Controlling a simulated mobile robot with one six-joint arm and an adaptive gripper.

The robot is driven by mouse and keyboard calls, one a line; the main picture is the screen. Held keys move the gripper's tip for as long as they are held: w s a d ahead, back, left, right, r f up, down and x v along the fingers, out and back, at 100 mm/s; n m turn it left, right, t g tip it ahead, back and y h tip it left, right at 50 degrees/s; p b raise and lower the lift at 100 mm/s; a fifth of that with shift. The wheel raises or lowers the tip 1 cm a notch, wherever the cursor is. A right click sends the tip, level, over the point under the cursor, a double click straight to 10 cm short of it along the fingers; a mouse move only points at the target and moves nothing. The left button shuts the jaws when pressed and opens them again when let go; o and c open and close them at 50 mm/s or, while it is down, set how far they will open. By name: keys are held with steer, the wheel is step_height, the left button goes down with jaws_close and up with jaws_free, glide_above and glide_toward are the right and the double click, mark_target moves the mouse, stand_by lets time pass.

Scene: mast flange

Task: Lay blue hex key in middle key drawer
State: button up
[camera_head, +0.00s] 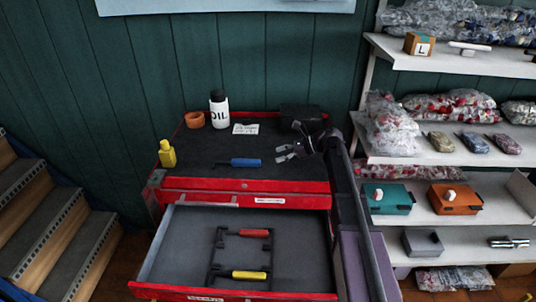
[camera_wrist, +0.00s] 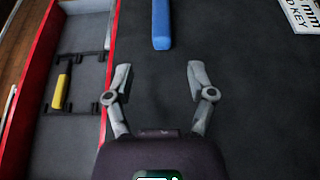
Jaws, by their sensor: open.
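The blue hex key (camera_head: 245,162) lies on the dark top of the red tool cabinet; its blue handle (camera_wrist: 161,25) also shows in the wrist view, ahead of the fingers. My gripper (camera_head: 288,153) is open and empty, to the right of the key and apart from it. It also shows in the wrist view (camera_wrist: 160,80), with the handle's near end just beyond the gap between its fingertips. An open drawer (camera_head: 175,250) below the top holds a red-handled key (camera_head: 254,233) and a yellow-handled key (camera_head: 249,275) on a black rack, with a gap between them.
On the cabinet top stand a white oil bottle (camera_head: 219,112), a yellow bottle (camera_head: 167,154), an orange ring-shaped item (camera_head: 195,120) and a white label card (camera_head: 245,129). Shelves with boxes and bags stand at the right. Stairs are at the left.

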steer(key=shift+p+v, duration=0.65)
steer(key=shift+v, duration=1.75)
steer(key=shift+s, duration=0.15)
